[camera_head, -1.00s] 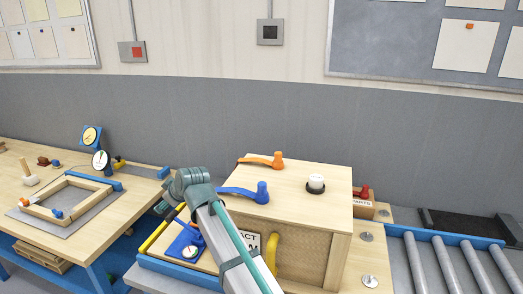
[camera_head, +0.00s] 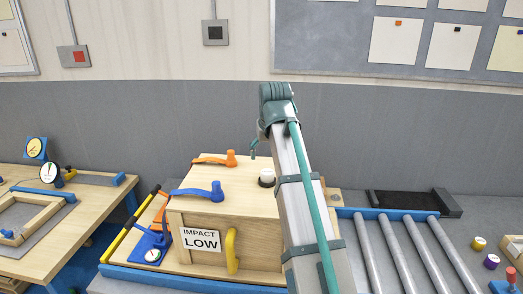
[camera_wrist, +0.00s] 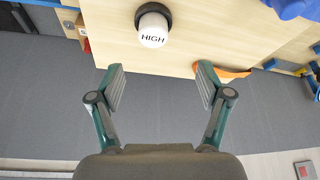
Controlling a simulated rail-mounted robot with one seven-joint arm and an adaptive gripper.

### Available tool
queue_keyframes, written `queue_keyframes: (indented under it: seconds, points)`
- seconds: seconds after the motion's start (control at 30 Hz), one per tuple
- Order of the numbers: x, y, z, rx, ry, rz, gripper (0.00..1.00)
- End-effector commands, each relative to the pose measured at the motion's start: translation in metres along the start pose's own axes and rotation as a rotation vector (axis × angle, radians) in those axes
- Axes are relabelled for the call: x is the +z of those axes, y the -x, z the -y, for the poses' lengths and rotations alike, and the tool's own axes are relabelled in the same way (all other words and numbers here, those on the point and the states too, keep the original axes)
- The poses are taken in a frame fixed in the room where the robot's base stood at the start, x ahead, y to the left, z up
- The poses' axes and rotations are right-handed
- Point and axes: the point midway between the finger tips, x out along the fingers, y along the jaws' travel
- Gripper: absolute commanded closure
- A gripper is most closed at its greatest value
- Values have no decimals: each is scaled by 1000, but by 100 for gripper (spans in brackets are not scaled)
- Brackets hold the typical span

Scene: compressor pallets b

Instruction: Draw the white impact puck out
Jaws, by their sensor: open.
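The white impact puck (camera_head: 267,176) sits in a dark collar on top of the wooden box (camera_head: 238,208), just left of my arm. In the wrist view the puck (camera_wrist: 153,30) shows the word HIGH on its face. My gripper (camera_wrist: 161,84) is open and empty, and the puck appears beyond the gap between its fingers, apart from them. In the head view my arm hides most of the gripper and the right part of the box. The box front carries a sign reading IMPACT LOW (camera_head: 201,239).
An orange lever (camera_head: 215,160) and a blue lever (camera_head: 200,192) lie on the box top, left of the puck. A yellow handle (camera_head: 232,251) is on the box front. A roller conveyor (camera_head: 395,247) is at right. A wooden table (camera_head: 65,235) stands at left.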

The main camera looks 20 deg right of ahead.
Motion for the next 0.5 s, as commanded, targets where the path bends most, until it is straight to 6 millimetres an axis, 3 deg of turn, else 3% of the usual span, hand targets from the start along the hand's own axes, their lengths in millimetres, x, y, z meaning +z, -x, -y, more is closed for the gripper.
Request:
queue_keyframes:
  seconds: [0.1, 0.23, 0.5]
  points:
    - [3, 4, -13, 12, -32, 11, 22]
    - [3, -3, -13, 13, -35, 13, 22]
    - [4, -39, -13, 12, -32, 13, 22]
